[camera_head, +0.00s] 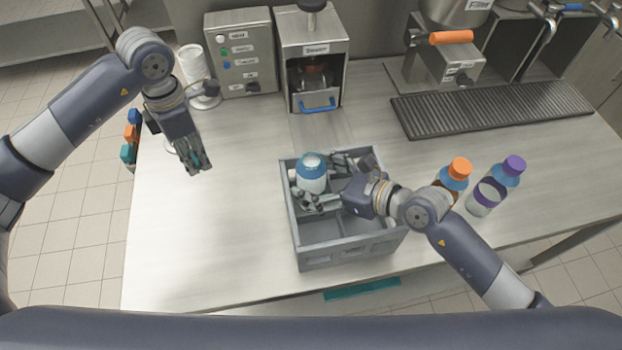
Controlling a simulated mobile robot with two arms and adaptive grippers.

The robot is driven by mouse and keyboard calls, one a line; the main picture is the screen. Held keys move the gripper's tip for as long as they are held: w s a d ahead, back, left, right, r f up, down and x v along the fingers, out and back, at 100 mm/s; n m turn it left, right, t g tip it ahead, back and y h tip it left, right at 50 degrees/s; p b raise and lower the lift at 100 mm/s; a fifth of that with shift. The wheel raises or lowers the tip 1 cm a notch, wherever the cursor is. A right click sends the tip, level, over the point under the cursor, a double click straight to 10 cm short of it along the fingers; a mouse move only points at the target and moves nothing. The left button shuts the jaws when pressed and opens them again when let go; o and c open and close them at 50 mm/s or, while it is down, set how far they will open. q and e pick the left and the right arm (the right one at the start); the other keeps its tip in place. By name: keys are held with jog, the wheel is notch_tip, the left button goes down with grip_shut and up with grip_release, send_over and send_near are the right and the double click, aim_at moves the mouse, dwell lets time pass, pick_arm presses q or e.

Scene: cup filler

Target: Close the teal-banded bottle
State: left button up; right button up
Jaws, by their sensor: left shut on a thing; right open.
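A bottle (312,182) with a blue upper part and a pale body stands in the back left compartment of the grey crate (345,253). No cap can be made out on it, and its band is hidden. My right gripper (326,182) is open, with its fingers on either side of this bottle. My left gripper (199,167) points down over the bare left part of the table, well left of the crate. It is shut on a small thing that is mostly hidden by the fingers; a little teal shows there.
Orange-capped (455,172) and purple-capped (500,183) bottles stand right of the crate. Coloured pieces sit at the table's left edge (130,133). A control box (240,50), a machine (312,55) and a drip grate (490,108) line the back. The left table area is clear.

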jog(key=shift+r, duration=0.1)
jog(key=c, duration=1.6)
